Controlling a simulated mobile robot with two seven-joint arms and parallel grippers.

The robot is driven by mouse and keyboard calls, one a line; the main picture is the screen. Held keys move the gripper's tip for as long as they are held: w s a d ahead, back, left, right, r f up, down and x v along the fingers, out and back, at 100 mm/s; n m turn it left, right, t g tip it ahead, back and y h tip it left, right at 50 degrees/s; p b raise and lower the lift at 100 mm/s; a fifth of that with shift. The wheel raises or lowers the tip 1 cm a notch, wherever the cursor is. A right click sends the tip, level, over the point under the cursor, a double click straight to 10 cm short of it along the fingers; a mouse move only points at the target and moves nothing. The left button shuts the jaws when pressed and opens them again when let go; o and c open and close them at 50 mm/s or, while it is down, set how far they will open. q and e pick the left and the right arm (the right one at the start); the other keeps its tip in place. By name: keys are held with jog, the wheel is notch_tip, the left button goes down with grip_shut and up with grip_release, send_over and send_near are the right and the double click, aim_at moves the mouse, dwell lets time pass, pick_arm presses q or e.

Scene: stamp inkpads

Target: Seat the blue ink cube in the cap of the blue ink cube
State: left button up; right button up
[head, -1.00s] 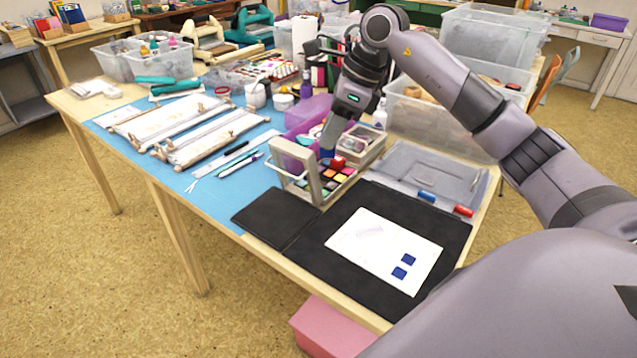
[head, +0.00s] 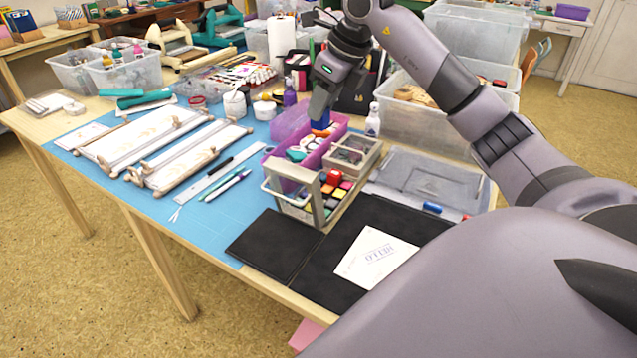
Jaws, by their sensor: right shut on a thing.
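My right gripper (head: 319,113) points down and is shut on the blue ink cube (head: 320,124). It holds the cube in the air, in front of the purple bin in the picture. The fingers hide the upper part of the cube. A small blue piece (head: 432,207), which looks like the cap of the blue ink cube, lies to the lower right by the front edge of a clear grey lid. The gripper is well apart from it. My left gripper is not in view.
An open-framed box (head: 316,214) holds a red cube (head: 334,177) and several coloured pads. A purple bin (head: 283,168) of tools stands behind it. A red piece (head: 466,217) is mostly hidden by my arm. A white card (head: 372,254) lies on a black mat (head: 325,275).

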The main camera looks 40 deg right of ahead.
jog(key=shift+f+b, duration=0.75)
jog(key=shift+f, duration=9.1)
jog(key=shift+f, duration=0.2)
jog(key=o, duration=0.9)
jog(key=shift+r, duration=0.1)
jog(key=v, duration=0.4)
jog(key=a+v, duration=0.1)
jog(key=v, duration=0.2)
jog(key=shift+w+r, duration=0.15)
